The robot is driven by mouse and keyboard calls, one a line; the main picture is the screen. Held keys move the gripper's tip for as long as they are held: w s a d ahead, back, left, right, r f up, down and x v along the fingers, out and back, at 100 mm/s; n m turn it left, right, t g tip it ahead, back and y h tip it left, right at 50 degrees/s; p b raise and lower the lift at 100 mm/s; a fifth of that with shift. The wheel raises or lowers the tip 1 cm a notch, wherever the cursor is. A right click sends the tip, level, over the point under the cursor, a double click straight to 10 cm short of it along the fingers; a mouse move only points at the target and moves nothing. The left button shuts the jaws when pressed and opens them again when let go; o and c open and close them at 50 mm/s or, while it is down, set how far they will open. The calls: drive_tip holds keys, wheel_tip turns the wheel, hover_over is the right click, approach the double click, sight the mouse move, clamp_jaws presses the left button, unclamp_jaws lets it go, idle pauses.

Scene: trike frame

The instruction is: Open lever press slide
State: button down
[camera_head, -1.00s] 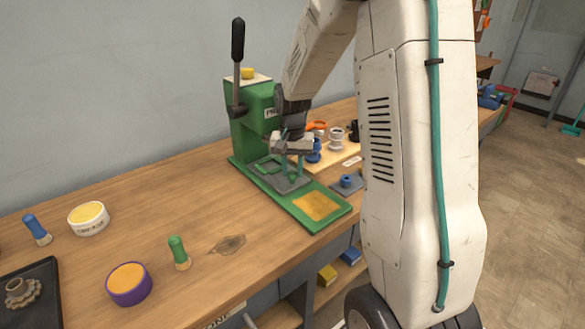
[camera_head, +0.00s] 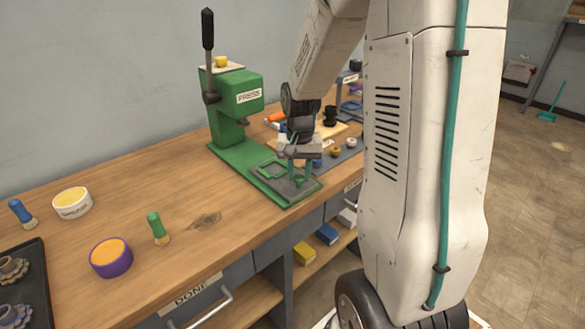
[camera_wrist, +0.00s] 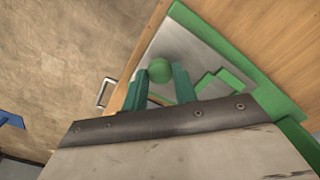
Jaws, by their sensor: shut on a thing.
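The green lever press (camera_head: 237,97) stands on the workbench, its black-handled lever (camera_head: 208,45) upright. Its green base (camera_head: 232,155) reaches toward the bench's front edge. The grey slide plate (camera_head: 291,188) with a green square frame (camera_head: 271,169) sits at the front end of the base, clear of the press head. My gripper (camera_head: 300,160) is over the slide, fingers pointing down. In the wrist view, my teal fingers (camera_wrist: 162,86) are shut on a round green knob (camera_wrist: 159,70) on the slide plate (camera_wrist: 195,55).
Blue and green brushes (camera_head: 158,229), a white tub (camera_head: 72,203), a purple tub (camera_head: 111,258) and a dark tray (camera_head: 32,270) with gear-like parts are at left. A grey mat (camera_head: 340,155) with small rings lies right of the press. A drawer handle (camera_head: 212,308) sticks out below.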

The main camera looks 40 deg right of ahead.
drive_tip(key=c, duration=1.1)
unclamp_jaws()
wheel_tip(320, 180, up, 8)
drive_tip(key=shift+f, duration=0.1)
drive_tip(key=s+a+r+n, duration=0.4)
drive_tip(key=s+a, duration=0.4)
drive_tip(key=s, duration=0.2)
drive_tip(key=s+a+r+n+t, duration=0.1)
drive_tip(key=s+a+r+n, duration=0.3)
drive_tip(key=s+a, duration=0.5)
drive_tip(key=shift+s+a+n, duration=0.25)
drive_tip(key=shift+s+n, duration=0.05)
drive_tip(key=shift+s, duration=0.55)
